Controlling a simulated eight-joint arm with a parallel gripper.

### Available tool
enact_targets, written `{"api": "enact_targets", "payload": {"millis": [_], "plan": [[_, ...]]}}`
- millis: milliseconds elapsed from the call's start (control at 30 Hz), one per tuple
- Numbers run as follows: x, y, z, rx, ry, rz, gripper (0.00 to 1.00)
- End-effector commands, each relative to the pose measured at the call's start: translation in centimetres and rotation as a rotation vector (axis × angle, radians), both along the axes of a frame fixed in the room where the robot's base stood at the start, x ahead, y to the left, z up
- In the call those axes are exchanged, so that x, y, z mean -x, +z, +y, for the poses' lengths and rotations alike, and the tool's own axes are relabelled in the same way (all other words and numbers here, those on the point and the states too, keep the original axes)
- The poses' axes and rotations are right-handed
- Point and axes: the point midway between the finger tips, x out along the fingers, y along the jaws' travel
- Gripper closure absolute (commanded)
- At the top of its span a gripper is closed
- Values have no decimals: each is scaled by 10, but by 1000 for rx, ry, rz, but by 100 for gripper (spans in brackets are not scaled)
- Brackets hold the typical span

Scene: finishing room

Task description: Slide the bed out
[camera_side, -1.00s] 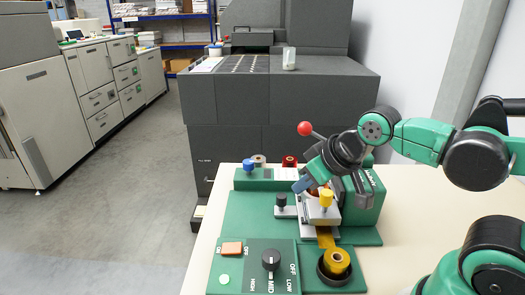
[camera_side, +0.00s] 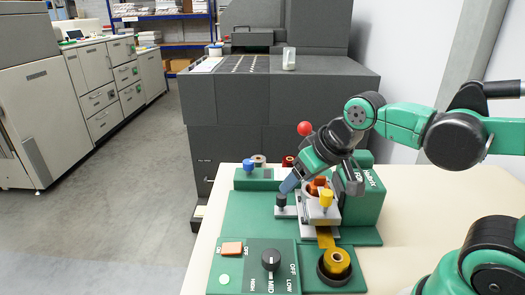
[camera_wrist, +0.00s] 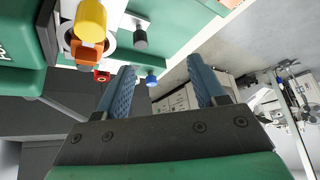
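The green stamping machine (camera_side: 255,225) stands on the table. Its grey metal bed (camera_side: 290,212) has a black knob (camera_side: 281,199) at its left end, which also shows in the wrist view (camera_wrist: 140,40). A yellow knob (camera_side: 327,196) stands at the front of the grey block, with an orange part (camera_side: 319,184) behind it. My gripper (camera_side: 289,185) points down just above and beside the black knob. In the wrist view its two blue fingers (camera_wrist: 162,88) are apart with nothing held between them. I cannot tell whether a finger touches the knob.
A red ball lever (camera_side: 305,128) rises behind my gripper. A blue knob (camera_side: 249,165) stands at the back left. A control panel (camera_side: 253,268) and gold foil roll (camera_side: 337,262) are in front. The green plate left of the bed is clear.

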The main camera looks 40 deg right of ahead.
Motion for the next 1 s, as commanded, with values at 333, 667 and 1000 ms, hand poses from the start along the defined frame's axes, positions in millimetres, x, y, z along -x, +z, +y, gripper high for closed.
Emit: {"api": "enact_targets", "payload": {"millis": [333,667,1000], "plan": [[-54,-16,-23,-115,-347,352,37],[-74,-43,-36,-143,-531,519,37],[-75,-82,-36,-143,-535,524,37]]}}
